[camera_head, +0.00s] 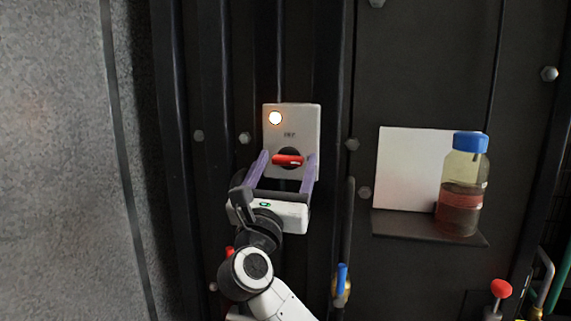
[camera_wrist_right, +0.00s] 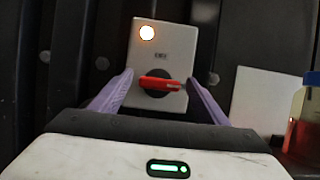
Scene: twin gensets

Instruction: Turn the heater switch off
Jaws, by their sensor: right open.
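The heater switch is a light grey plate (camera_head: 307,125) on the dark panel, with a lit lamp (camera_head: 275,118) at its upper left. Its red handle (camera_head: 288,160) lies roughly horizontal across a black round base. My right gripper (camera_head: 288,163) is open, with its purple fingers on either side of the handle in the picture. In the right wrist view the red handle (camera_wrist_right: 160,83) shows between the two fingers (camera_wrist_right: 161,85), with gaps on both sides. The label on the plate is too small to read surely. My left gripper is not in view.
A bottle with a blue cap (camera_head: 468,142) stands on a small dark shelf (camera_head: 410,225) at right, before a white card (camera_head: 405,165). A blue-handled valve (camera_head: 342,278) and a red knob (camera_head: 501,288) are lower down. Bolts and vertical ribs stand out from the panel.

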